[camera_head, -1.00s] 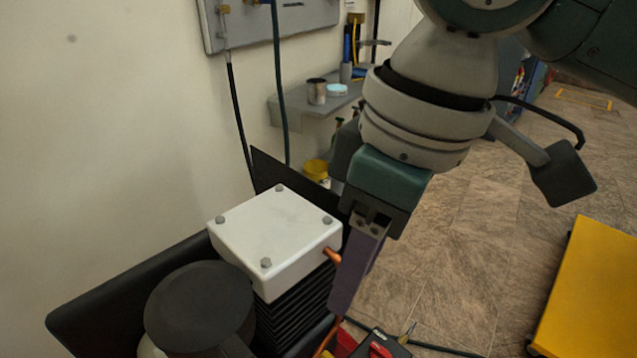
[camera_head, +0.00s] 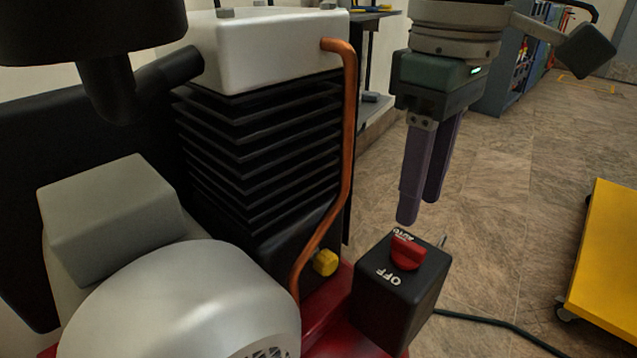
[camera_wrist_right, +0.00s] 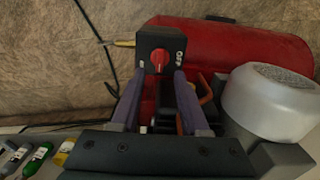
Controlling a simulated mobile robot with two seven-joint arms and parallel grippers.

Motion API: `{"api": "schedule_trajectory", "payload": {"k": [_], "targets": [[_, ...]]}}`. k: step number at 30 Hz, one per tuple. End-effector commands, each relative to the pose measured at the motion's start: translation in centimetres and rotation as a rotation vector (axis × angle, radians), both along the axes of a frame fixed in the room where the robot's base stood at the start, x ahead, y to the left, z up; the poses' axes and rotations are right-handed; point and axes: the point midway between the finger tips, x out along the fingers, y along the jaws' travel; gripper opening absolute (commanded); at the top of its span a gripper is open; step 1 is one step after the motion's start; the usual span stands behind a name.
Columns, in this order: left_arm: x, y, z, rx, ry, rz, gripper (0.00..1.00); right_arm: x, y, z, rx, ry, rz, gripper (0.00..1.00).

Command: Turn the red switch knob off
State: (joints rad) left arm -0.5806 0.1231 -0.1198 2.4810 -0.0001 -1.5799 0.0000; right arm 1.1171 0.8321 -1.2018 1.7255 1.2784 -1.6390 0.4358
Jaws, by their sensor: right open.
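The red switch knob (camera_head: 407,252) sits on top of a black switch box (camera_head: 398,300), with white OFF and AUTO labels beside it. Its ridge seems to lie nearer the AUTO label. The knob also shows in the right wrist view (camera_wrist_right: 159,58), between and beyond the fingertips. My right gripper (camera_head: 420,208) points down above the box, its two purple fingers apart and empty. In the head view a gap shows between the fingertips and the knob. The right gripper's fingers also show in the wrist view (camera_wrist_right: 156,84). My left gripper is not in view.
A compressor with black fins (camera_head: 262,150), a copper pipe (camera_head: 347,130) and a silver motor housing (camera_head: 190,305) stands left of the box. A yellow cart or platform (camera_head: 610,260) is at the right. Open tiled floor (camera_head: 500,230) lies between, with a dark cable on it.

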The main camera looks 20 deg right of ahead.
Motion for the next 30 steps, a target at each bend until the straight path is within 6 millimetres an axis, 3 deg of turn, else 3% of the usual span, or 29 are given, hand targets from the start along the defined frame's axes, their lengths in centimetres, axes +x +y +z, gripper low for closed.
{"api": "schedule_trajectory", "payload": {"k": [1, 3, 9, 20, 30], "targets": [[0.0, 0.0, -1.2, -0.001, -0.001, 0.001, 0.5, -0.1, 0.0, -1.7, -0.001, 0.002, 0.0, 0.45], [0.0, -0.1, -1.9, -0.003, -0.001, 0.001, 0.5, 0.0, 0.0, -3.0, 0.0, 0.001, 0.001, 0.45], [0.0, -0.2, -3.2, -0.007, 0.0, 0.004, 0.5, 0.0, 0.0, -5.4, -0.001, -0.001, 0.001, 0.45], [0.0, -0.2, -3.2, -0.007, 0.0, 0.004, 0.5, 0.0, 0.0, -5.8, -0.001, -0.001, 0.002, 0.45], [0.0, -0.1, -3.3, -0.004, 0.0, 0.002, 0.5, 0.0, 0.0, -5.8, -0.001, -0.001, 0.002, 0.08]]}}
